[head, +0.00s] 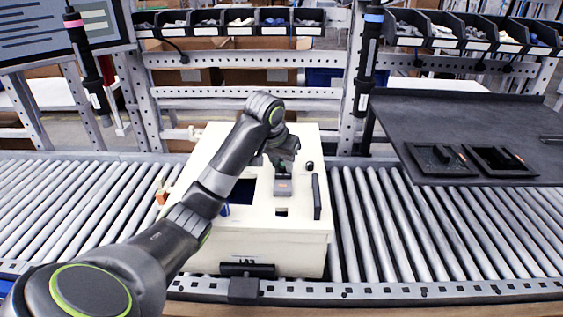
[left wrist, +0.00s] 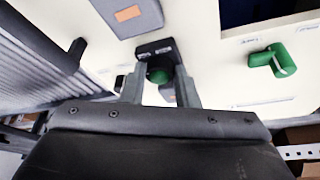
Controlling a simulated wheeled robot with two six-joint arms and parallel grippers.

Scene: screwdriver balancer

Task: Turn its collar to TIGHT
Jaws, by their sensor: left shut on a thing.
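Two dark screwdrivers hang upright at the back: one with a pink ring (head: 73,23) at the left, one with a blue ring (head: 374,17) right of centre. I cannot read any TIGHT mark. My left gripper (head: 283,158) is over the cream housing (head: 222,138), far from both screwdrivers. The fingers hide the knob's sides. My right gripper is not in view.
The housing stands on a roller conveyor (head: 420,225). A grey block with an orange label (left wrist: 128,14) and a green L-shaped handle (left wrist: 283,62) are near the knob. A dark shelf (head: 450,115) is at right. Parts bins (head: 240,20) line the back.

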